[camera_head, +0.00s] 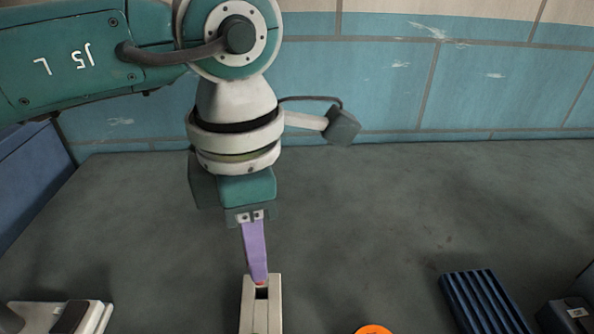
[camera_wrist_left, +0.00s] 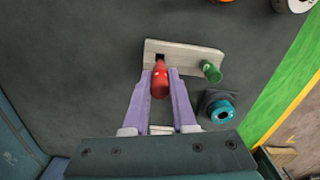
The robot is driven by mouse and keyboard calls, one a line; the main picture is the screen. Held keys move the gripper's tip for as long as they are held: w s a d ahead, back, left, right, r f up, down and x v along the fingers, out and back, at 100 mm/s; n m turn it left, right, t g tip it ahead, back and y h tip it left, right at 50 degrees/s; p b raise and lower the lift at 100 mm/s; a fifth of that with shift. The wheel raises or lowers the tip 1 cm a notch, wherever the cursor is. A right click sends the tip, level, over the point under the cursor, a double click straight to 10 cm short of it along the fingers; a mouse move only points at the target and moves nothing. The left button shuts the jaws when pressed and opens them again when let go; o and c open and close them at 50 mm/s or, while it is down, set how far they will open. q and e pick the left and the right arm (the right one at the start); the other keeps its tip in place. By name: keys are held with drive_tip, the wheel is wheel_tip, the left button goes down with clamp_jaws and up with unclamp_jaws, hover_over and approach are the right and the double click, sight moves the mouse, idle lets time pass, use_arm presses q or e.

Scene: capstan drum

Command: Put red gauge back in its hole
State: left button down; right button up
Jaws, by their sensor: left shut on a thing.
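The red gauge (camera_wrist_left: 160,80) is held between the purple fingers of my left gripper (camera_wrist_left: 159,82) in the left wrist view. In the head view only a small red bit of it shows below my left gripper (camera_head: 259,279). A pale block (camera_wrist_left: 185,52) has a dark square hole (camera_wrist_left: 160,57) near one end. The gauge's tip is beside the hole's edge in the wrist view; I cannot tell whether it is above the hole or entering it. The block also shows at the bottom of the head view (camera_head: 247,306). My right gripper is not in view.
A green gauge (camera_wrist_left: 211,72) stands at the block's other end. A teal round part (camera_wrist_left: 222,112) on a dark base is close by. A blue ribbed tray (camera_head: 484,302) and an orange disc (camera_head: 373,329) are right of the block. The grey tabletop behind is clear.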

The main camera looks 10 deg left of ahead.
use_arm(q)
drive_tip(key=shift+f+b, duration=2.4)
drive_tip(key=shift+b, duration=0.6)
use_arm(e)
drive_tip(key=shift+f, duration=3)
use_arm(q)
drive_tip(key=c, duration=0.6)
unclamp_jaws()
drive_tip(key=shift+c, duration=0.2)
drive_tip(key=shift+r, duration=0.1)
wheel_tip(320, 180, up, 10)
drive_tip(key=shift+f, duration=0.1)
